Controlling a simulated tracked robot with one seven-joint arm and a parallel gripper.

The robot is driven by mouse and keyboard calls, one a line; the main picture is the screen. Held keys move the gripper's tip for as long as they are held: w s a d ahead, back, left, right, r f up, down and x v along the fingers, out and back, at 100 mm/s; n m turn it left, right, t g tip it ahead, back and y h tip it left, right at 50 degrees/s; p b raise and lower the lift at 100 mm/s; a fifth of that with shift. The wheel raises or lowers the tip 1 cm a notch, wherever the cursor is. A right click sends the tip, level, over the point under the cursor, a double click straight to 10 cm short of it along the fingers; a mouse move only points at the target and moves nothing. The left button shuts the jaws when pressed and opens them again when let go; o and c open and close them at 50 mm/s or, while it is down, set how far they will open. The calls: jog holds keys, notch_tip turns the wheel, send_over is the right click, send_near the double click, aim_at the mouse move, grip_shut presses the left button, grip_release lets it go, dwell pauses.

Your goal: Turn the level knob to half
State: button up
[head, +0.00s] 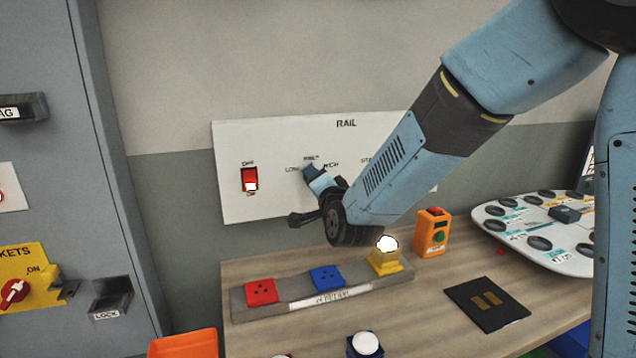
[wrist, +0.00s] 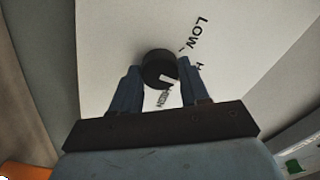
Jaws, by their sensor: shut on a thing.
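The level knob (wrist: 158,66) is a round black knob on the white RAIL panel (head: 284,200). It shows between my two fingers in the wrist view. My gripper (head: 314,173) is at the panel in the head view and is shut on the knob; it also shows in the wrist view (wrist: 160,82). A small white mark shows on the knob's near side in the wrist view. In the head view LOW stands left of the gripper, HIGH right of it, and a small label above. My gripper hides the knob there, so I cannot tell its exact setting.
A red rocker switch (head: 250,180) is on the panel's left. A grey cabinet (head: 70,160) stands left.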

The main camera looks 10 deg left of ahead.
jog(key=shift+w+d+f, duration=0.1)
jog(key=shift+w+d, duration=0.05)
jog(key=shift+d, duration=0.1)
jog(key=o, duration=0.8)
jog(key=shift+o, duration=1.3)
jog(key=shift+a, duration=0.15)
